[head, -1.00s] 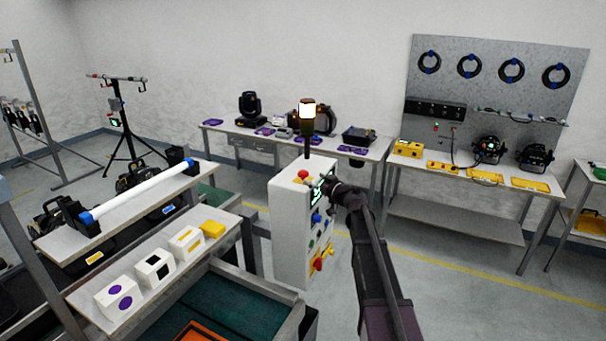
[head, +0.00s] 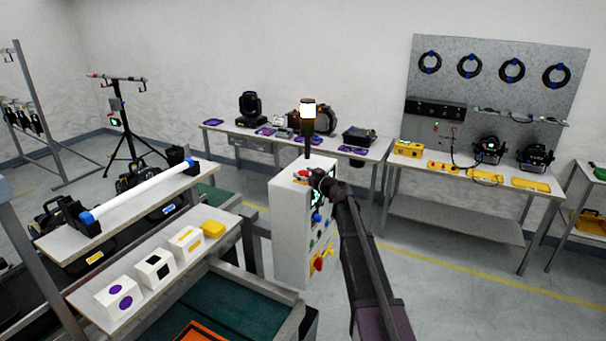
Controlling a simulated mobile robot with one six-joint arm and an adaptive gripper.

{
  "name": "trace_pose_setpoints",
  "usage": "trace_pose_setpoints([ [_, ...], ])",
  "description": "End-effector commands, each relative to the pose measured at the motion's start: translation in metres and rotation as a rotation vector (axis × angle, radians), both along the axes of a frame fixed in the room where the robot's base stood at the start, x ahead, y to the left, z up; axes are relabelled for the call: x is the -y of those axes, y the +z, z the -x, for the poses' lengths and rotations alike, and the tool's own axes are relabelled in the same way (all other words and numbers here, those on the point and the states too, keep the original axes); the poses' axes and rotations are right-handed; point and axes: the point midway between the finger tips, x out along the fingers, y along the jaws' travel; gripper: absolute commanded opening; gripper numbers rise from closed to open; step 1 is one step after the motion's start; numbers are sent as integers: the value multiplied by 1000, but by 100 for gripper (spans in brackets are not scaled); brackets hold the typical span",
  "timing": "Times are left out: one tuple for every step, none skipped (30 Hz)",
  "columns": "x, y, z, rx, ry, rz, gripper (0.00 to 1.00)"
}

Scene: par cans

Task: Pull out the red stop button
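The red stop button (head: 302,174) is on the upper front of a white control box (head: 288,228), in the head view. My gripper (head: 312,178) is at the right of the button, very close to it. It partly covers the button and the box's upper front. I cannot tell whether the fingers touch the button, nor whether they are open or shut.
Lower on the box are a blue knob (head: 316,217) and a red switch on a yellow plate (head: 319,262). A stack light (head: 308,109) rises from its top. A bench with printed white blocks (head: 155,267) stands at the left.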

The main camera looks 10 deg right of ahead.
Motion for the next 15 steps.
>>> trace_pose_setpoints([
  [0,0,0,0,0,0,50],
  [0,0,0,0,0,0,41],
  [0,0,0,0,0,0,29],
  [0,0,0,0,0,0,20],
  [0,0,0,0,0,0,12],
  [0,0,0,0,0,0,0],
  [0,0,0,0,0,0,0],
  [0,0,0,0,0,0,0],
  [0,0,0,0,0,0,0],
  [0,0,0,0,0,0,0],
  [0,1,0,0,0,0,0],
  [0,2,0,0,0,0,0],
  [0,3,0,0,0,0,0],
  [0,5,0,0,0,0,0],
  [0,8,0,0,0,0,0],
])
